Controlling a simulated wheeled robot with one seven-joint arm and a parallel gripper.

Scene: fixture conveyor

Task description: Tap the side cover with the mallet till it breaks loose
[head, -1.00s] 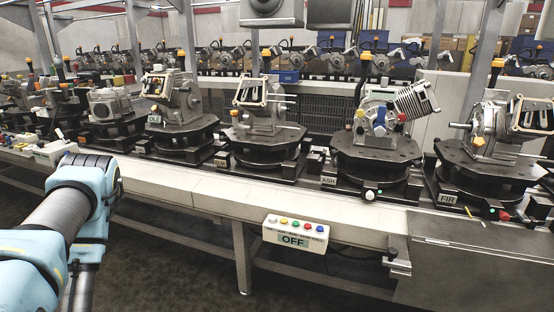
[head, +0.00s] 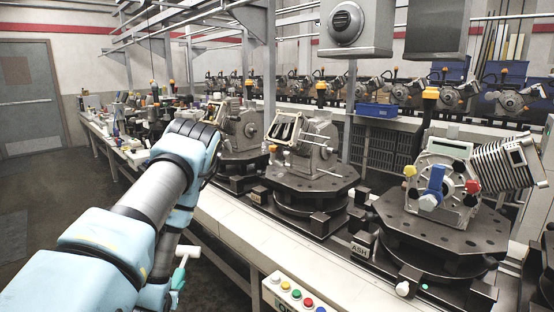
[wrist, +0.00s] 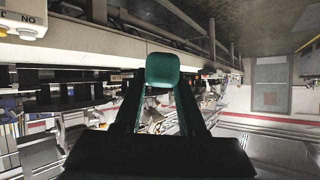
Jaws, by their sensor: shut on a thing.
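My gripper (wrist: 163,88) shows in the wrist view with its dark green fingers converging on a rounded green block. In the head view it hangs low beneath my arm, shut on a pale T-shaped tool (head: 183,251), which looks like the mallet. Most of its handle is hidden. The nearest engine (head: 440,190), on the stand marked ASH, has a round side face with blue, red, yellow and white fittings. I cannot tell for sure which part is the side cover. The mallet is well left of this engine and apart from it.
Round black fixtures (head: 440,238) carry engines along the pale conveyor (head: 235,235). Another engine (head: 308,150) stands nearer my arm. A button box (head: 296,295) is on the conveyor's front edge. Open floor (head: 35,210) lies at left, before a grey door (head: 27,98).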

